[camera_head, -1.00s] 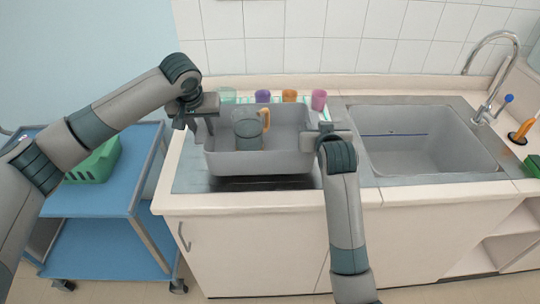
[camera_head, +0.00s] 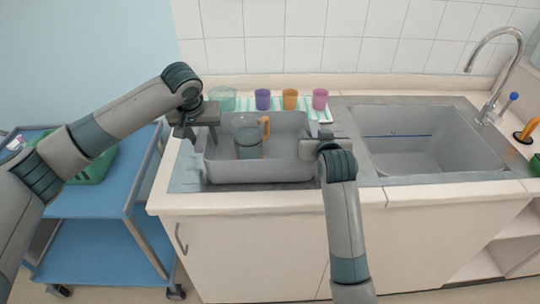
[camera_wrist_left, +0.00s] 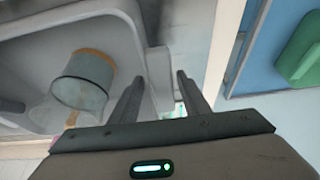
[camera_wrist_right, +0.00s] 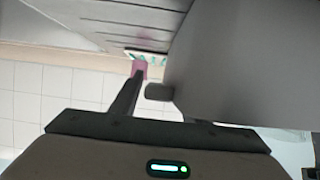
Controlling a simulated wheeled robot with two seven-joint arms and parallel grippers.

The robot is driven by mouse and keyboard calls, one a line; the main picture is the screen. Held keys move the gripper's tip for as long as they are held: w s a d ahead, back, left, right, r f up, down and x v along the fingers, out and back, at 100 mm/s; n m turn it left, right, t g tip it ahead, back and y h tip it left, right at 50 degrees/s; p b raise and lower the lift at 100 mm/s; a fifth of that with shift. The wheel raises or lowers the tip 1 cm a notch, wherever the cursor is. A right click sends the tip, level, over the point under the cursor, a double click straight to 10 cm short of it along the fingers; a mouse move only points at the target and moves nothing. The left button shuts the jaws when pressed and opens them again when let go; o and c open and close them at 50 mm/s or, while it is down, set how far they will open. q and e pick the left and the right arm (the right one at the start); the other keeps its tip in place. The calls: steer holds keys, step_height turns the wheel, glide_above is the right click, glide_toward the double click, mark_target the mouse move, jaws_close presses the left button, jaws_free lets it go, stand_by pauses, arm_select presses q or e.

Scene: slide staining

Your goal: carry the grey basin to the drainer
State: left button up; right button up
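The grey basin (camera_head: 290,172) rests on the metal drainer (camera_head: 187,178), left of the sink. A clear beaker with an orange-brown handle (camera_head: 249,142) stands inside the basin; it also shows in the left wrist view (camera_wrist_left: 84,82). My left gripper (camera_head: 197,128) is at the basin's left end. My right gripper (camera_head: 318,146) is at the right end. In the right wrist view its fingers (camera_wrist_right: 160,98) are spread around the basin's end tab; one is partly hidden by the basin.
A green glass dish (camera_head: 223,99) and purple (camera_head: 263,99), orange (camera_head: 290,99) and pink (camera_head: 320,99) cups stand behind the basin on a striped cloth. The empty sink (camera_head: 425,140) with its tap (camera_head: 492,95) is to the right. A blue trolley (camera_head: 95,200) stands left, with a green container.

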arm_select(q)
steer(key=shift+r, duration=0.25)
arm_select(e)
steer(key=shift+d, duration=0.1)
arm_select(q)
steer(key=v, duration=1.1)
steer(key=shift+s+r, duration=0.3)
arm_select(e)
steer(key=shift+s+r, duration=0.1)
steer(key=shift+s, duration=0.05)
steer(key=v, duration=1.1)
steer(key=shift+s+r, duration=0.2)
steer(key=shift+s, duration=0.15)
arm_select(q)
steer(key=shift+f, duration=0.1)
arm_select(e)
steer(key=shift+s, duration=0.1)
